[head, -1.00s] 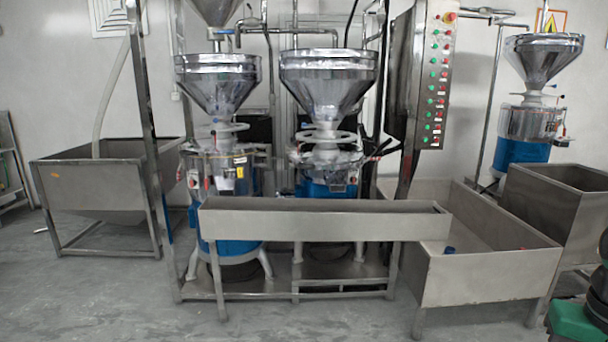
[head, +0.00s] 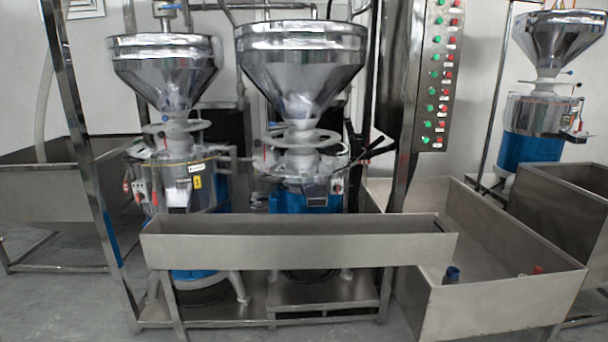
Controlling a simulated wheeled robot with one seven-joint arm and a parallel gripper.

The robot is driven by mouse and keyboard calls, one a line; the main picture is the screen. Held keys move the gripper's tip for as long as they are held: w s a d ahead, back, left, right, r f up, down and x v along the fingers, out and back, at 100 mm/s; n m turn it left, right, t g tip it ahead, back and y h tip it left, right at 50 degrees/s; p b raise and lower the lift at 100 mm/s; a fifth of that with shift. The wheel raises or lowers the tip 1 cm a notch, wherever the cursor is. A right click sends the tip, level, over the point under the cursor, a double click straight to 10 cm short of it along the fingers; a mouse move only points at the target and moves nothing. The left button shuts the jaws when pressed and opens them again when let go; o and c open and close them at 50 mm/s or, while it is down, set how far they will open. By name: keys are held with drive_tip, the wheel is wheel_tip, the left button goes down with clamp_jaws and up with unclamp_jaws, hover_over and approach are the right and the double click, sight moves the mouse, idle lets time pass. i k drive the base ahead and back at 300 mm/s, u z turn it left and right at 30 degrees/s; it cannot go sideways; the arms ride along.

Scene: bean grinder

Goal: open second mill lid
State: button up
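Several mills show in the head view, each with a shiny steel funnel hopper over a steel and blue body. The left mill (head: 190,185) has its hopper (head: 168,72) at the left. The middle mill (head: 300,165) has a larger-looking hopper (head: 300,70) at the centre. A third mill (head: 535,120) stands at the far right behind a steel bin. Which one is meant as the second cannot be told for certain. The hoppers' tops are seen nearly edge-on, so I cannot tell whether lids are open or shut. My gripper is not in view.
A long steel trough (head: 290,242) runs in front of the left and middle mills. A deep steel bin (head: 490,290) at the right holds a blue-topped item (head: 452,274). A control panel (head: 437,75) with red and green buttons hangs on a post. Floor shows at lower left.

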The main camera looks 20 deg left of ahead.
sight(300, 66)
drive_tip(key=u, duration=0.25)
drive_tip(key=i, duration=0.95)
drive_tip(key=u, duration=0.95)
drive_tip(key=i, duration=0.25)
drive_tip(key=u, duration=0.05)
